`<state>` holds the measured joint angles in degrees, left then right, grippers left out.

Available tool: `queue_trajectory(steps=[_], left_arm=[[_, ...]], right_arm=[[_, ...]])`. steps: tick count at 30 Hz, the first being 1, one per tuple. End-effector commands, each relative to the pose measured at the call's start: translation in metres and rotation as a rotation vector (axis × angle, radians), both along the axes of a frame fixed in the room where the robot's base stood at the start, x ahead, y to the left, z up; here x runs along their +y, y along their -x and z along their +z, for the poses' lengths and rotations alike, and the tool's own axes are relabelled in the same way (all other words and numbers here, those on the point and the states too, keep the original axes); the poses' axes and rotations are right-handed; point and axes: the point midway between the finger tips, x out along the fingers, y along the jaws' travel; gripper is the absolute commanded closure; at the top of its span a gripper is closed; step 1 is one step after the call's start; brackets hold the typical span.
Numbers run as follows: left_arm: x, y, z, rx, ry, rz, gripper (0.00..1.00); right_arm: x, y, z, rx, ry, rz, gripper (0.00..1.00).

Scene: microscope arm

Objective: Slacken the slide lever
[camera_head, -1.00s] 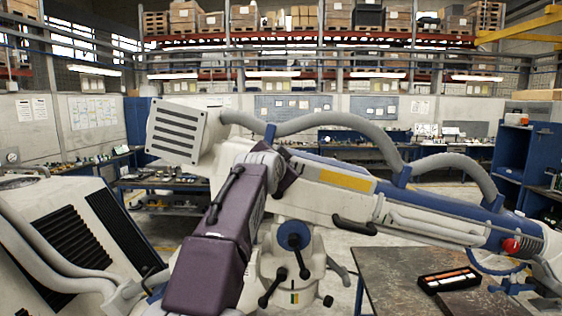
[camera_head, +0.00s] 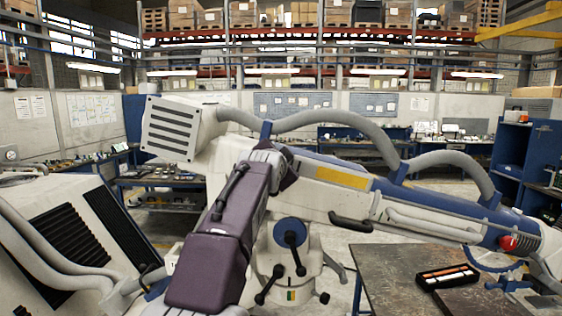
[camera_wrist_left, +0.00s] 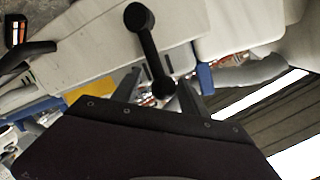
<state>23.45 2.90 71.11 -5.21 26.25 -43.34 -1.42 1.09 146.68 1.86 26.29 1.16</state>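A long white and blue boom (camera_head: 320,185) with a yellow label crosses the head view. My purple left arm rises in front of it, with its gripper (camera_head: 284,168) close to the boom's left part; the fingertips are hard to make out there. In the left wrist view a black lever (camera_wrist_left: 150,48) with rounded ends lies against the white body. Its lower end is between the two spread fingers of my left gripper (camera_wrist_left: 160,82), with a gap visible beside it. I cannot tell whether a finger touches it. My right gripper is not in view.
Below the boom are a blue knob with a black lever (camera_head: 291,233) and a black handle (camera_head: 350,222). A bench (camera_head: 385,270) with a black tray (camera_head: 448,276) stands at lower right. A white cabinet with dark vents (camera_head: 75,235) is at left.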

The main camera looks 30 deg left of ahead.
Motion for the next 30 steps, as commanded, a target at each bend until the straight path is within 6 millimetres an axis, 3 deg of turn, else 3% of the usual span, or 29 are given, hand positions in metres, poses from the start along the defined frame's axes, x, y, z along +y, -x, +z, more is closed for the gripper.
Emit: queue_trajectory(steps=[8,16,21,30], left_arm=[[-0.003,0.006,0.002,-0.007,-0.003,0.0,0.49],[-0.028,0.057,0.009,-0.006,-0.003,0.0,0.49],[-0.037,0.076,0.014,-0.003,-0.001,0.0,0.49],[-0.039,0.079,0.016,-0.001,-0.001,0.0,0.49]], right_arm=[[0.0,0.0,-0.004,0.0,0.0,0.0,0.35],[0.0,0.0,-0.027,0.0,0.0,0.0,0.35],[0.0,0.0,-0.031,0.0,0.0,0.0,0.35],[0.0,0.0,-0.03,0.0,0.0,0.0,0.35]])
